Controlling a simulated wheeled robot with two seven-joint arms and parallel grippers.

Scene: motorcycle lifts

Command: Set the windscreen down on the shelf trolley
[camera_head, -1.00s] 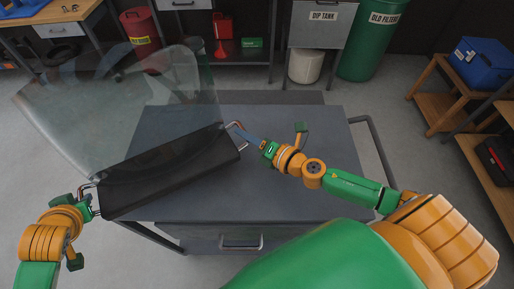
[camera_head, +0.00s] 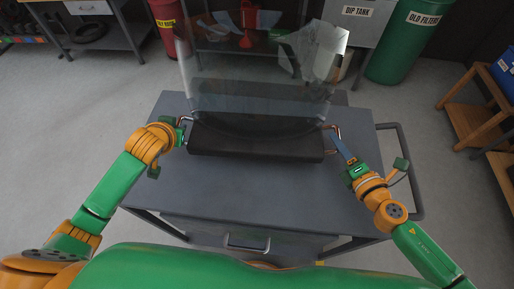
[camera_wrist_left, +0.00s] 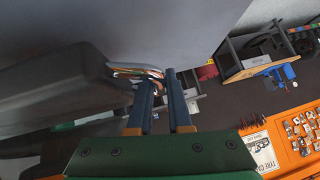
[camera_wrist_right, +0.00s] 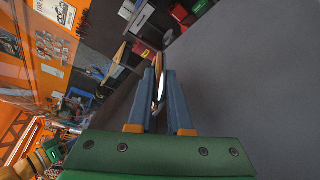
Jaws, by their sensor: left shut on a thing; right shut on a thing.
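The windscreen (camera_head: 262,80) is a clear, slightly smoky curved sheet on a dark base (camera_head: 255,140), with a thin metal handle at each end. It stands upright over the grey top of the shelf trolley (camera_head: 255,190), its base roughly level across the picture. I cannot tell whether the base touches the top. My left gripper (camera_head: 182,124) is shut on the left handle, which also shows between its fingers in the left wrist view (camera_wrist_left: 155,78). My right gripper (camera_head: 340,143) is shut on the right handle; its fingers show in the right wrist view (camera_wrist_right: 163,78).
The trolley's push handle (camera_head: 415,175) is on the right and a drawer (camera_head: 247,240) faces me. Behind stand a dip tank (camera_head: 358,15), a green bin (camera_head: 402,40) and a red bin (camera_head: 168,28). A wooden rack (camera_head: 470,115) is at the right. The trolley's front top is bare.

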